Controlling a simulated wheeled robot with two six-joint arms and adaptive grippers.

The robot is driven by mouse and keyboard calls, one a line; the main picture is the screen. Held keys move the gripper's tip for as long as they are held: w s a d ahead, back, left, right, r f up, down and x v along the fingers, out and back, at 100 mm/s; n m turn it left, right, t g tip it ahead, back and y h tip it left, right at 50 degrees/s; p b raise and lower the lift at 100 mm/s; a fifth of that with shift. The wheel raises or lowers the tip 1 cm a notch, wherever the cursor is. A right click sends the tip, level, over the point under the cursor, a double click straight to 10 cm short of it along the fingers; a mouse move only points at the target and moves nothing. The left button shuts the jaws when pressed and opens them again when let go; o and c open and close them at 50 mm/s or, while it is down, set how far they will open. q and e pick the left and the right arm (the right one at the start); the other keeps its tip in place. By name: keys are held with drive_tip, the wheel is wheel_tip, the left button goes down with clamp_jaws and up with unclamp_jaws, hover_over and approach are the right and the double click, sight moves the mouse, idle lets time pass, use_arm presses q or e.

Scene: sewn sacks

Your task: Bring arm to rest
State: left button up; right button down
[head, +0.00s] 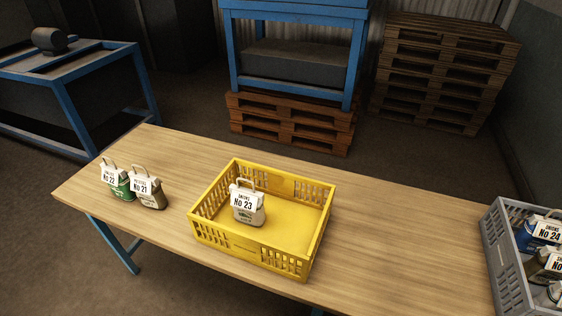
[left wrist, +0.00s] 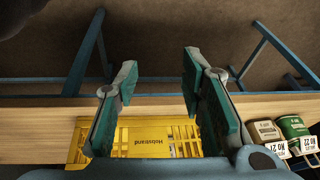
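My left gripper (left wrist: 160,105) shows in the left wrist view, its two green-padded fingers spread apart with nothing between them. Beyond the fingers are the wooden table edge and part of the yellow crate (left wrist: 155,137). Neither gripper shows in the head view. There, the yellow crate (head: 204,225) stands mid-table with the sack No 23 (head: 248,213) upright inside it. The sacks No 22 (head: 120,185) and No 21 (head: 152,195) stand side by side on the table, left of the crate.
The table (head: 400,240) has bare wood between the yellow crate and a grey crate (head: 508,270) at the right edge. The grey crate holds several sacks, one labelled No 24 (head: 543,230). Blue-framed stands and wooden pallets (head: 440,75) are on the floor behind.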

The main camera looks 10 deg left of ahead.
use_arm(q)
wheel_tip(320, 180, down, 20)
drive_tip(key=s+a+g+b, duration=0.1)
drive_tip(key=s+a+b, duration=0.1)
drive_tip(key=b, duration=0.1)
drive_tip(key=s+f+g+b, duration=0.1)
drive_tip(key=s+f+b, duration=0.1)
drive_tip(key=s+f, duration=1.1)
drive_tip(key=shift+s+f+n, duration=0.3)
drive_tip(key=shift+s+f, duration=0.1)
drive_tip(key=shift+f, duration=0.4)
drive_tip(key=shift+a, duration=0.1)
